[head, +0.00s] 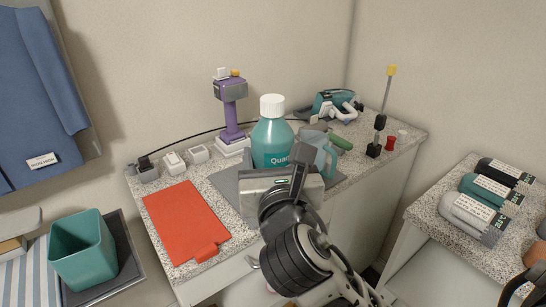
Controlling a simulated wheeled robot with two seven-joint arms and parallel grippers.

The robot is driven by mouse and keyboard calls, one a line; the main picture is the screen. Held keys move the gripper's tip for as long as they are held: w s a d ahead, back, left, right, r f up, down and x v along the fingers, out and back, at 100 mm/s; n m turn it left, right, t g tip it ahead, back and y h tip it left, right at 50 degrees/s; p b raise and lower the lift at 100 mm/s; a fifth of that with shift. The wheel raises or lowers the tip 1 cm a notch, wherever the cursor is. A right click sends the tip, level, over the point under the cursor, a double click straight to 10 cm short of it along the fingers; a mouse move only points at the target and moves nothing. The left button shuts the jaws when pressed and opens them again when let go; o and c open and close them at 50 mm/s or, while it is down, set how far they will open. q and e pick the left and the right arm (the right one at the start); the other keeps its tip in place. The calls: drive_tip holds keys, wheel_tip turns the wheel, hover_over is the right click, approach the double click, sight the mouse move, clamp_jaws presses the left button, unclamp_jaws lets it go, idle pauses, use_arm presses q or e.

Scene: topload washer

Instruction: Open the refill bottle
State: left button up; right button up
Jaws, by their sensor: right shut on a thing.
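The refill bottle (270,138) is teal with a white cap (272,106) and a label that starts "Qua". It stands upright on the grey mat on the speckled counter, and the cap is on its neck. My right gripper (296,168) is in front of the bottle's lower part and shut on it. The gripper body hides the bottle's base and the exact contact. My left gripper is not in view.
A blue-grey jug (325,158) stands close at the bottle's right. A purple stand device (231,105) is behind left, and a red pouch (184,222) lies front left. A teal appliance (334,104) and a yellow-tipped rod (384,110) stand at the back right.

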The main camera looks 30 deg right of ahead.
drive_tip(key=shift+c, duration=1.1)
